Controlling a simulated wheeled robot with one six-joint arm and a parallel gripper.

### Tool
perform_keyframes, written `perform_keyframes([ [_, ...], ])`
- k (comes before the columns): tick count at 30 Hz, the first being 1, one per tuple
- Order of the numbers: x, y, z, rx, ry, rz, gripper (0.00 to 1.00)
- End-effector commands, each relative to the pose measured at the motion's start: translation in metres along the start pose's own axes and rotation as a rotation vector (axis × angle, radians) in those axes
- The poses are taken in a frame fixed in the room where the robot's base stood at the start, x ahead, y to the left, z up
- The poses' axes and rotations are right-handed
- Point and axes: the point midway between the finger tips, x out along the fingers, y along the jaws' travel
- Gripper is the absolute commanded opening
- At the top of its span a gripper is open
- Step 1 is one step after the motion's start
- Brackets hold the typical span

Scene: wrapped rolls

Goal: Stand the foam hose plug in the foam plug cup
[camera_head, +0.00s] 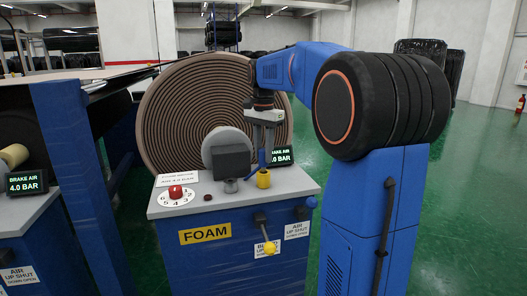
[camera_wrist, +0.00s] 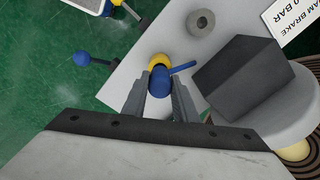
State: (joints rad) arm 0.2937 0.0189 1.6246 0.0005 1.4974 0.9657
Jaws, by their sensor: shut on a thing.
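The foam hose plug (camera_wrist: 160,82) is blue, with a thin side handle pointing right in the wrist view. My gripper (camera_wrist: 160,92) is shut on it, one grey finger on each side. The foam plug cup (camera_head: 263,180) is yellow and stands on the grey top of the FOAM cabinet. In the head view the plug (camera_head: 262,158) is upright, right over the cup. In the wrist view the cup (camera_wrist: 160,60) shows partly behind the plug. I cannot tell whether the plug's lower end is inside the cup. My gripper (camera_head: 264,136) points down.
A grey round fitting (camera_head: 230,186) stands left of the cup. A dark block (camera_head: 232,162) and the BRAKE AIR display (camera_head: 280,156) are close by. A red knob (camera_head: 176,191) is at the cabinet's left. A large coiled roll (camera_head: 185,105) stands behind.

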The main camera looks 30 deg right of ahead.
Motion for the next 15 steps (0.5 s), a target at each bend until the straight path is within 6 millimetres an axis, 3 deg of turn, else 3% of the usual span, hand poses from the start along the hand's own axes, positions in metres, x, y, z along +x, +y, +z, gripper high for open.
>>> perform_keyframes([
  [15,0.0103,-0.0002,-0.0001,0.000,0.000,0.000,0.01],
])
